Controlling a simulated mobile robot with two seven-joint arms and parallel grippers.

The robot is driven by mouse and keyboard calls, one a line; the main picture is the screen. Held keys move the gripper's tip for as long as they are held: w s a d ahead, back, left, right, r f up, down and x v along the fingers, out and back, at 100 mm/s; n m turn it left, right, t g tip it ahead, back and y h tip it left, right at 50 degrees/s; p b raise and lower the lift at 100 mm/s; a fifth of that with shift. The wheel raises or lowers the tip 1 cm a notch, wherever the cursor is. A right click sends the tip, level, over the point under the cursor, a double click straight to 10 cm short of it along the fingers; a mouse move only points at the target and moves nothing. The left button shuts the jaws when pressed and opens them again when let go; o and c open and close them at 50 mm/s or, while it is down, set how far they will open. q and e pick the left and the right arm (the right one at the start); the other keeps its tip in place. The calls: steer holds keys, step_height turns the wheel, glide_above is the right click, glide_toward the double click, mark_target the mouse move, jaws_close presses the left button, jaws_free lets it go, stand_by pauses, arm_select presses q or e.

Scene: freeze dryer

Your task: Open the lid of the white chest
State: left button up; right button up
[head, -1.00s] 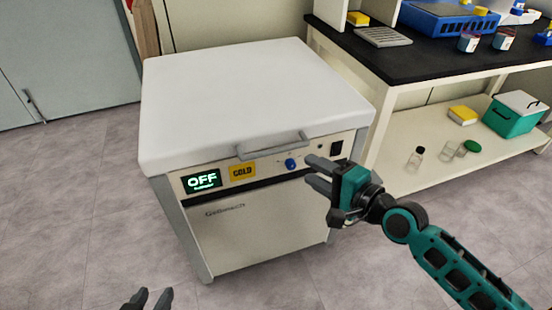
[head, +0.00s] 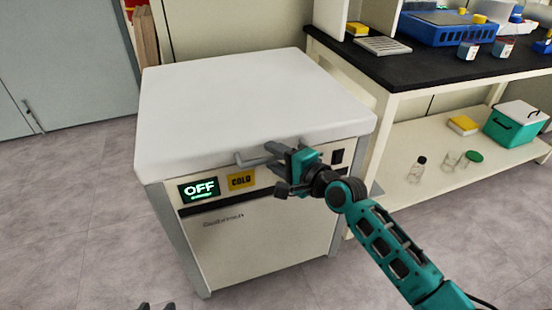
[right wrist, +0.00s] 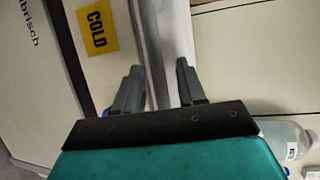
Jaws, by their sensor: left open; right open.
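The white chest (head: 265,225) stands on the floor with its flat white lid (head: 250,95) closed. Its front panel shows a lit "OFF" display and a yellow "COLD" label (head: 241,180). The lid's front handle is largely hidden behind my right gripper (head: 257,154) in the head view. That gripper is open at the handle. In the right wrist view its fingers (right wrist: 158,82) lie on either side of a pale grey bar (right wrist: 160,35), which looks like the handle; contact cannot be told. Only the tips of my left gripper (head: 157,306) show at the bottom edge.
A black-topped bench (head: 425,65) stands close to the chest's right, with a blue rack (head: 448,27) on it. Its lower shelf (head: 420,160) holds glass bottles, a yellow box and a green box (head: 515,125). Floor to the left is clear.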

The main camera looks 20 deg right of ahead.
jaws_close()
stand_by(0.3)
stand_by(0.3)
